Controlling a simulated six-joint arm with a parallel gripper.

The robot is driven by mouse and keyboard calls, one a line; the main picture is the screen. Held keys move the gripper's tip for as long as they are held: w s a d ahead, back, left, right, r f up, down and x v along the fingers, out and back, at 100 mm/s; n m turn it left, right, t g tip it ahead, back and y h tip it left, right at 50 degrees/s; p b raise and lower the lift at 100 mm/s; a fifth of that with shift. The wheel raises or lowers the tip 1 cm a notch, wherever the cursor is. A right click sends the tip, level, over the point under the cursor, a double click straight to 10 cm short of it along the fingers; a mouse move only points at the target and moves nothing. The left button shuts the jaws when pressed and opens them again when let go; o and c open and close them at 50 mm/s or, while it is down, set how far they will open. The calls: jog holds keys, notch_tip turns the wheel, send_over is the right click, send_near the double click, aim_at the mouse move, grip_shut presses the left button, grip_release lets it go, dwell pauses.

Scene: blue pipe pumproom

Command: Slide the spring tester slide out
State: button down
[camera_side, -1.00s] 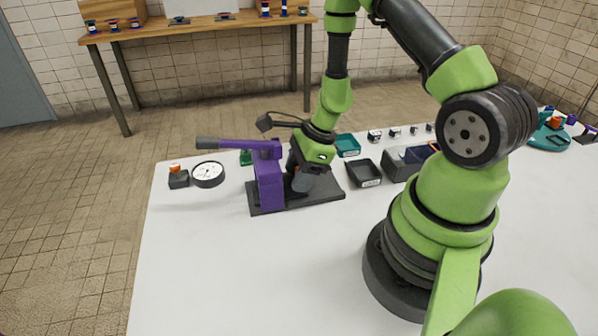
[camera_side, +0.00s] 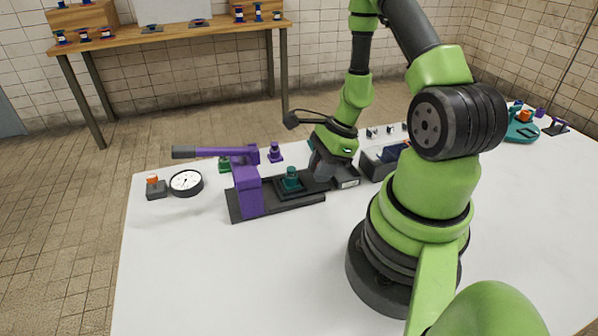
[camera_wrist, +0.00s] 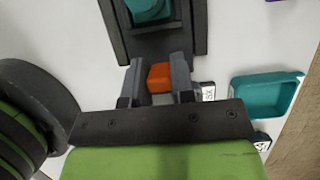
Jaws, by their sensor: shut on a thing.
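The spring tester is a purple post (camera_side: 247,190) with a long lever pointing left, standing on a dark base plate (camera_side: 290,203). Its dark slide (camera_side: 283,191) extends to the right of the post and carries a teal piece (camera_side: 291,181), clear of the post. In the wrist view the teal piece (camera_wrist: 150,10) shows at the top, between dark rails. My gripper (camera_side: 320,175) is at the slide's right end. In the wrist view my gripper (camera_wrist: 159,80) is shut on the slide's orange handle (camera_wrist: 160,77). In the side view my fingers hide the handle.
A dial gauge (camera_side: 186,183) and a grey box with an orange top (camera_side: 156,188) stand left of the tester. A purple spool (camera_side: 274,153) stands behind it. A teal tray (camera_wrist: 265,96) and a dark bin (camera_side: 378,165) are nearby. The front of the white table is clear.

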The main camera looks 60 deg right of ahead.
jog(key=shift+s+d, duration=0.25)
jog(key=shift+d, duration=0.1)
jog(key=c, duration=1)
grip_release()
jog(key=shift+o, duration=0.2)
jog(key=shift+r, duration=0.1)
jog(key=v, duration=0.9)
jog(key=shift+r, duration=0.4)
jog(key=shift+s+d, duration=0.1)
jog(key=shift+s, duration=0.05)
